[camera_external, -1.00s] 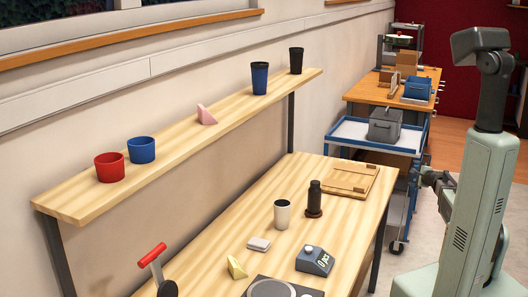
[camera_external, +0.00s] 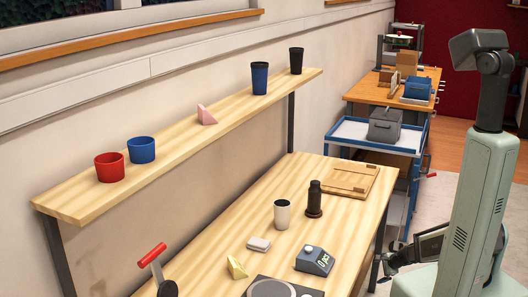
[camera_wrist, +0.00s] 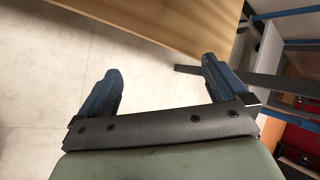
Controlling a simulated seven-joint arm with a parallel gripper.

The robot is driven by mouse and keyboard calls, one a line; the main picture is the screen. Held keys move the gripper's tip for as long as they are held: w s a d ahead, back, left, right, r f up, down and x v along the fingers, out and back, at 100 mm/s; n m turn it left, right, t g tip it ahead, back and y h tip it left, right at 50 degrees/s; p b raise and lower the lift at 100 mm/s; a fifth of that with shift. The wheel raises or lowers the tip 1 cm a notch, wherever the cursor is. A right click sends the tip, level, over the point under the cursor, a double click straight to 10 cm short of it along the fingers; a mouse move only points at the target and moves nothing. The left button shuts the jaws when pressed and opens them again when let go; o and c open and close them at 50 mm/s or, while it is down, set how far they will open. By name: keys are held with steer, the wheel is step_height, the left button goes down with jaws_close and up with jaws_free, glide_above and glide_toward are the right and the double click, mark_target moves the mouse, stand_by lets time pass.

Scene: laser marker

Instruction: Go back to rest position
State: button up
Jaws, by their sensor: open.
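My gripper (camera_wrist: 155,88) shows in the wrist view with its two dark blue fingers spread wide apart and nothing between them. Pale floor lies beyond the fingers, with the table edge (camera_wrist: 180,25) above. In the external view my gripper (camera_external: 386,270) is low at the right, beside the table's right edge and next to my pale green body. It is small and partly hidden there. It touches no object that I can see.
A shelf (camera_external: 200,140) holds several cups. A blue cart (camera_external: 350,131) stands behind. Floor between table and body is clear.

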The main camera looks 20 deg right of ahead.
steer(key=s+a+f+n+g+y, duration=0.1)
steer(key=s+a+f+n+g, duration=0.25)
steer(key=s+a, duration=0.35)
steer(key=s+a+f+n+g+y, duration=0.1)
steer(key=s+a+f+n+g, duration=0.3)
steer(key=s, duration=0.6)
steer(key=s+r+n+g+h, duration=0.1)
steer(key=s+r+n+g, duration=0.1)
steer(key=s+n, duration=0.4)
steer(key=s+a+r+n+g+h, duration=0.1)
steer(key=s+n+g, duration=0.3)
steer(key=s, duration=0.9)
steer(key=shift+a+r+n+h, duration=0.15)
steer(key=shift+r+n+h, duration=0.45)
steer(key=shift+r+n, duration=0.35)
